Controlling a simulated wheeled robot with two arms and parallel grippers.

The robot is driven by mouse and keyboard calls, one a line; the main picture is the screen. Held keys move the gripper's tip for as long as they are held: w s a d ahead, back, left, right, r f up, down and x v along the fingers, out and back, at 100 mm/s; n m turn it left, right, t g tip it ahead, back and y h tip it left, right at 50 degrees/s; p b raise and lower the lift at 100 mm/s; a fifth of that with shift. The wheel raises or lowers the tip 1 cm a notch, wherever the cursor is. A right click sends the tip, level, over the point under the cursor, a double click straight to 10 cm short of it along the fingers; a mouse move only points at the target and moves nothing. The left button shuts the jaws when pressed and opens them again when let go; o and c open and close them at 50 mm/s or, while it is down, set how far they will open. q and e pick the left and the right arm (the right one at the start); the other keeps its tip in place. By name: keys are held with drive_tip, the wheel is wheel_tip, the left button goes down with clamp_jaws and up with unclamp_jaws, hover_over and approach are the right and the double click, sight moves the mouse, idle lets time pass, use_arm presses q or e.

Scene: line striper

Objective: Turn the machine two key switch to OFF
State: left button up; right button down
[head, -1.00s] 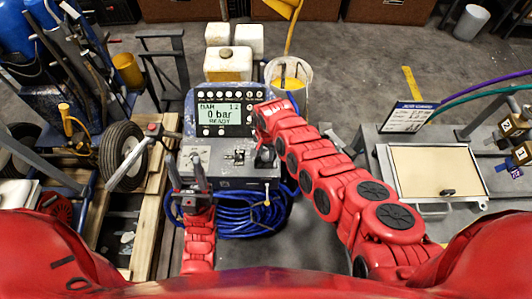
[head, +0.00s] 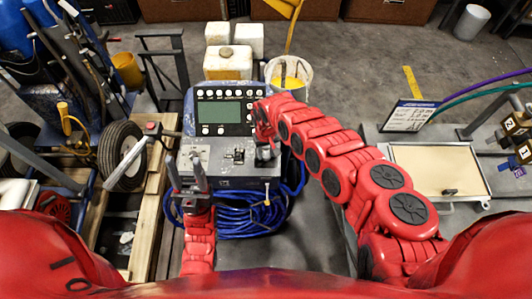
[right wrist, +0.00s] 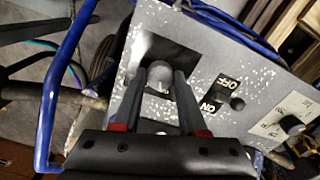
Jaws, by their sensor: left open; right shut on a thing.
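The machine (head: 232,150) stands ahead in the head view, its display (head: 219,112) blank. My right gripper (head: 265,152) is at the right side of its grey lower panel. In the right wrist view, the two fingers (right wrist: 160,88) close around a round grey knob (right wrist: 158,74) on a black square plate, which I take to be the key switch. Its mark and turn angle are hidden by the fingers. An ON/OFF label (right wrist: 222,94) lies beside it on the speckled panel. My left gripper (head: 187,172) is open and empty at the panel's left front edge.
Coiled blue hose (head: 240,216) hangs below the panel. A wheel (head: 121,155) and wooden pallet are at left. A white bucket (head: 288,75) and jugs (head: 228,64) stand behind. A bench with a framed tray (head: 437,170) is at right.

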drive_tip(key=shift+n, duration=0.5)
drive_tip(key=shift+c, duration=2.2)
unclamp_jaws()
